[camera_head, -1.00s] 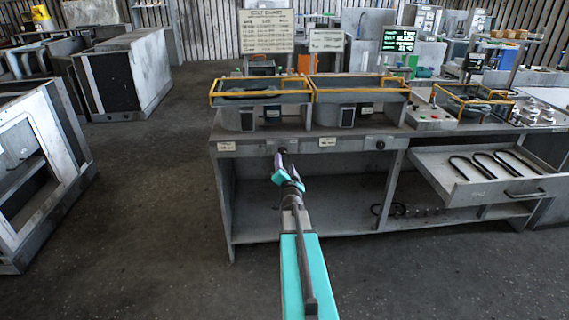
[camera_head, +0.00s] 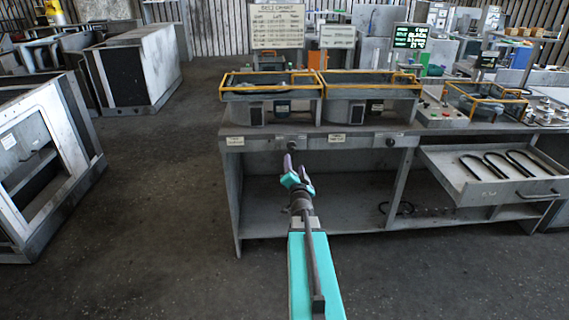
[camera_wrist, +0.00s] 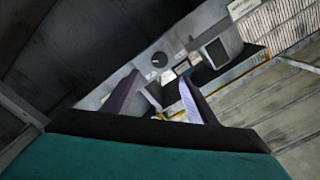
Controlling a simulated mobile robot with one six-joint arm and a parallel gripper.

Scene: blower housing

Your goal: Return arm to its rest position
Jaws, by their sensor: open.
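My gripper (camera_head: 297,167) is at the end of my outstretched arm, in front of the workbench. Its two fingers stand apart and nothing shows between them. In the wrist view my gripper (camera_wrist: 160,97) also shows its fingers spread, with the bench front beyond them. A dark round knob (camera_wrist: 159,59) on the bench front appears above the fingers there. The workbench (camera_head: 262,146) has two knobs on its front panel; my gripper is just below the left one in the head view. I cannot tell the exact gap between the fingers and the panel.
An open drawer (camera_head: 470,196) holding several dark curved hooks juts out at the right. Two yellow-railed trays (camera_head: 270,94) stand on the bench top. A grey cabinet frame (camera_head: 50,160) stands at the left. The floor (camera_head: 150,210) between is clear.

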